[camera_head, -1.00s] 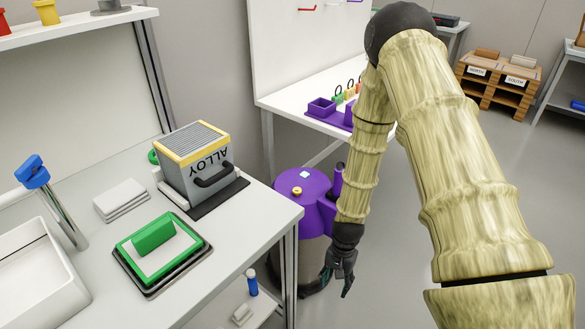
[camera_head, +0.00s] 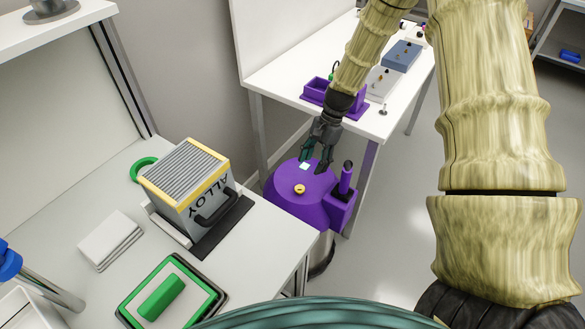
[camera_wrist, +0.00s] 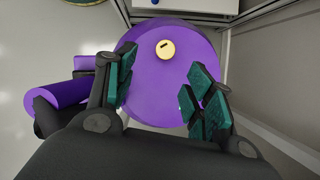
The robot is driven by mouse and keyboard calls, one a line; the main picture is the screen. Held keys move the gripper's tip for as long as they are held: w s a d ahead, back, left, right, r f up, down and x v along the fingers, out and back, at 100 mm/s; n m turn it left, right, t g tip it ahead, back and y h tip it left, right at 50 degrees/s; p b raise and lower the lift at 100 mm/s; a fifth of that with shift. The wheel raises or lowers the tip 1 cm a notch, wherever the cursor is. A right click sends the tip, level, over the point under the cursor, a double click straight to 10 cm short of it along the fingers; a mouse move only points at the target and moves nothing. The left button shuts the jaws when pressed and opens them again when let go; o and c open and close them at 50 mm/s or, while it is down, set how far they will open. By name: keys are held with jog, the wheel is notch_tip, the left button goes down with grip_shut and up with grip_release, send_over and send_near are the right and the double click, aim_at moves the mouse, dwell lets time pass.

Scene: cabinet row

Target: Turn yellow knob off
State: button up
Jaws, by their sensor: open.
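The yellow knob (camera_head: 300,189) is a small round dial on the top of a purple drum-shaped unit (camera_head: 283,196). In the wrist view the knob (camera_wrist: 165,49) shows a dark slot and lies beyond my fingertips, between their lines and nearer the left finger. My gripper (camera_head: 316,166) is over the far side of the purple top, pointing down, with its fingers apart and nothing between them. It does not touch the knob. In the wrist view the fingers of my gripper (camera_wrist: 160,92) are spread wide above the purple surface.
A purple side holder (camera_head: 343,199) with an upright handle is at the unit's right. A white bench (camera_head: 290,270) with a grey ALLOY box (camera_head: 190,190) stands at left. Behind is a table with a purple tray (camera_head: 335,104). Grey floor is free at right.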

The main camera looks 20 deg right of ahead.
aim_at(300, 188)
jog(key=shift+w+a+x, duration=0.1)
jog(key=shift+w+x, duration=0.05)
jog(key=shift+x, duration=1.6)
jog(key=shift+w+a+x, duration=0.1)
jog(key=shift+w+x, duration=0.05)
jog(key=shift+x, duration=1.6)
jog(key=shift+w+a+x, duration=0.1)
jog(key=shift+w+x, duration=0.05)
jog(key=shift+x, duration=1.55)
jog(key=shift+c, duration=0.2)
jog(key=c, duration=1)
